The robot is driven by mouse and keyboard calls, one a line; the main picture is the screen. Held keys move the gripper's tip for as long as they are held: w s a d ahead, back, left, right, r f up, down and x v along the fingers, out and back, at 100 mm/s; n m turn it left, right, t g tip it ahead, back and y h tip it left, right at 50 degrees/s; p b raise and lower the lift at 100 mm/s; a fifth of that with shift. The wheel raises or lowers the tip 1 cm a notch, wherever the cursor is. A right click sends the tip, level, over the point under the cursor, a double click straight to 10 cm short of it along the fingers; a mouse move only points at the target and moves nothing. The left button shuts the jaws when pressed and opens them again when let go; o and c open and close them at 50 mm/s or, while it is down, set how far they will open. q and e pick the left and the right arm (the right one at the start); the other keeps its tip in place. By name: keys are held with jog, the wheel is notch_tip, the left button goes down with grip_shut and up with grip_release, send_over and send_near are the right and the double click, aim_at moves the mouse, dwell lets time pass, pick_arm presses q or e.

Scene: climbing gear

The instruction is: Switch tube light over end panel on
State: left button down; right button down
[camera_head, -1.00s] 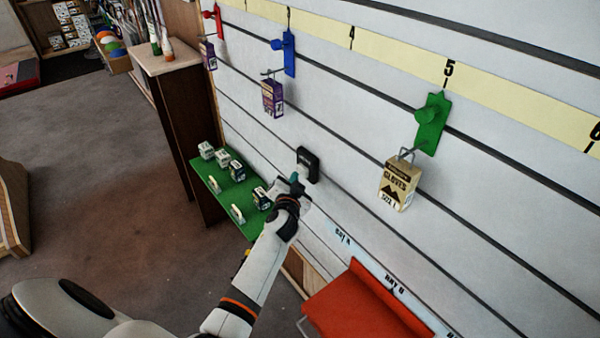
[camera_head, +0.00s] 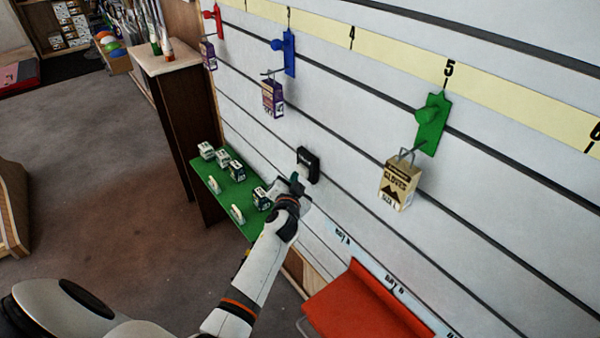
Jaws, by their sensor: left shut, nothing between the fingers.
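A small black switch box (camera_head: 308,164) with a pale mark on its face is fixed to the white slatted wall (camera_head: 345,110). My left gripper (camera_head: 297,181) is just below and slightly left of the box, at the wall. It looks shut, with nothing seen in it. Its fingertips are small and dark here, and I cannot tell whether they touch the box. The tube light is not in view, and I cannot tell for certain which panel is the end panel. My right gripper is not in view.
A green shelf (camera_head: 218,192) with several small boxes lies left of my gripper. A red-orange shelf (camera_head: 355,312) is at lower right. Glove packs, one beige (camera_head: 398,183), hang from hooks above. A brown cabinet (camera_head: 180,120) stands left; open floor (camera_head: 90,170) lies beyond.

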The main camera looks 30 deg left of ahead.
pick_arm(q)
jog(key=shift+w, duration=0.15)
dwell(0.4)
jog(key=shift+w+d, duration=0.2)
jog(key=shift+w, duration=0.1)
jog(key=shift+w+b, duration=0.1)
jog(key=shift+b, duration=0.25)
dwell(0.4)
jog(key=shift+s+a, duration=0.15)
jog(key=shift+s, duration=0.4)
jog(key=s+a+p, duration=0.2)
jog(key=s, duration=0.3)
jog(key=shift+s+a+p, duration=0.2)
jog(key=shift+s+p, duration=0.1)
